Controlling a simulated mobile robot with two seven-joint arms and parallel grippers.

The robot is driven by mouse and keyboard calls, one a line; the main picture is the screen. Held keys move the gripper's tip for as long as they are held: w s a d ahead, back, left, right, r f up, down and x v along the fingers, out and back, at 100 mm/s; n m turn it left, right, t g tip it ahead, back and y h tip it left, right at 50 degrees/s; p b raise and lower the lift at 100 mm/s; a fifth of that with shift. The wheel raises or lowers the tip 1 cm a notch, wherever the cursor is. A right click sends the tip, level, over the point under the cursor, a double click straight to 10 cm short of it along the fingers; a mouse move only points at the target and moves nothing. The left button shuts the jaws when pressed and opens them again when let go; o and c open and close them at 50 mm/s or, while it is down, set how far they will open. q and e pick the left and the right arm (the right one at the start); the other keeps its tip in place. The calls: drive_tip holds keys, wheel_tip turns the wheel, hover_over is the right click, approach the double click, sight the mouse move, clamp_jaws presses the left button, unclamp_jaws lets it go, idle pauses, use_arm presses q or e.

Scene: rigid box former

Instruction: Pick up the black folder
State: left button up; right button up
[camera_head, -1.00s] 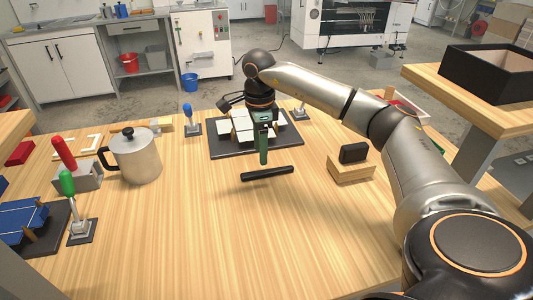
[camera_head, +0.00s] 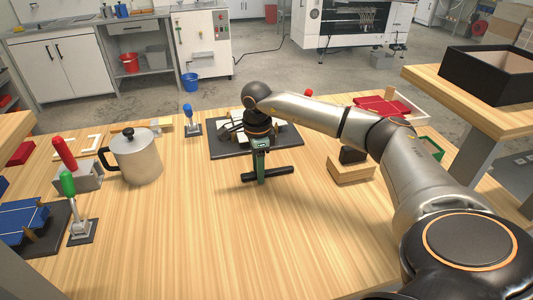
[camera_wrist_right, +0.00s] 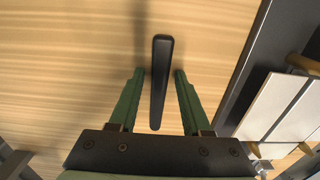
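The black folder (camera_head: 281,171) is a slim dark bar lying on the wooden table in front of the dark board. My right gripper (camera_head: 261,181) has come down over its middle and hides part of it in the head view. In the right wrist view the folder (camera_wrist_right: 161,78) runs lengthwise between the two green fingers of the right gripper (camera_wrist_right: 159,74). The fingers are open, with a gap on each side of the folder. My left gripper is not in view.
The dark board with white panels (camera_head: 226,150) is just behind the folder. A wooden block with a black piece (camera_head: 350,172) stands to the right. A metal pot (camera_head: 138,160) and clamps with red and green handles stand left. The front middle of the table (camera_head: 220,245) is clear.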

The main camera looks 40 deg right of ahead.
clamp_jaws()
drive_tip(key=shift+r, duration=0.15)
idle(0.4)
wheel_tip(320, 180, up, 10)
idle(0.3)
